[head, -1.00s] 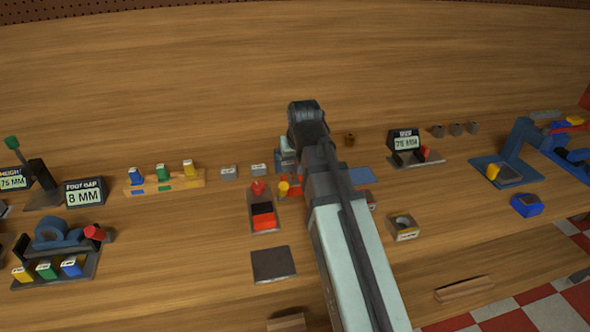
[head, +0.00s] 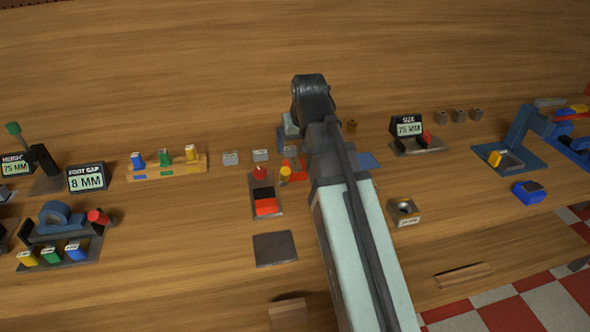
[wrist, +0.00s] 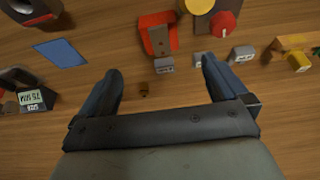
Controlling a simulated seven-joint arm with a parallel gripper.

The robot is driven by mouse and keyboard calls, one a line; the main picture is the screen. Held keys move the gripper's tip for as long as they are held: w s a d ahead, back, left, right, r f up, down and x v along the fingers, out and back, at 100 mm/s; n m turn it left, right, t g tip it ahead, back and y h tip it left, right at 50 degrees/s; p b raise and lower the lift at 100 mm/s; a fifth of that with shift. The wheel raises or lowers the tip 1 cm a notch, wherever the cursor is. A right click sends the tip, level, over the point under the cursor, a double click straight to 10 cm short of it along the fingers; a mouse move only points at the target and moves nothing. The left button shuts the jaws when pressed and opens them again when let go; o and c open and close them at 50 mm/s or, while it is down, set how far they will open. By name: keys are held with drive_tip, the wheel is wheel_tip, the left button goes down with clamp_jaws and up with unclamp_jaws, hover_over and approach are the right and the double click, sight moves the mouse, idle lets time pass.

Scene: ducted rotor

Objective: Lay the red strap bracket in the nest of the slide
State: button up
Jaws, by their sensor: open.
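A red piece (wrist: 145,32) lies ahead of my gripper in the wrist view, with a grey-brown holed strip across it. It looks like the strap bracket, though I cannot tell for sure; it also shows in the head view (head: 299,166), partly behind my arm. What looks like the slide is a grey plate with a red knob (head: 260,172) and a red-and-black block (head: 265,206), left of my arm. The nest is not clear; the black part may be it. My gripper (wrist: 160,66) is open and empty, its fingers apart above the bench and short of the red piece.
A yellow cylinder (head: 285,174) stands between the red piece and the slide. A blue mat (wrist: 60,52) and a size display (head: 408,125) lie right of my arm. A dark square plate (head: 275,248) lies nearer; bare bench surrounds it.

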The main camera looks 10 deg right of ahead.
drive_tip(key=r, duration=0.1)
hover_over(295, 164)
drive_tip(key=s, duration=0.3)
drive_tip(key=shift+w+f, duration=0.2)
drive_tip(key=shift+f, duration=3.6)
drive_tip(key=shift+w+f, duration=0.1)
drive_tip(key=shift+f, duration=0.05)
drive_tip(key=shift+x, duration=2.45)
drive_tip(key=shift+w, duration=0.2)
drive_tip(key=c, duration=1.3)
drive_tip(key=shift+r, duration=0.2)
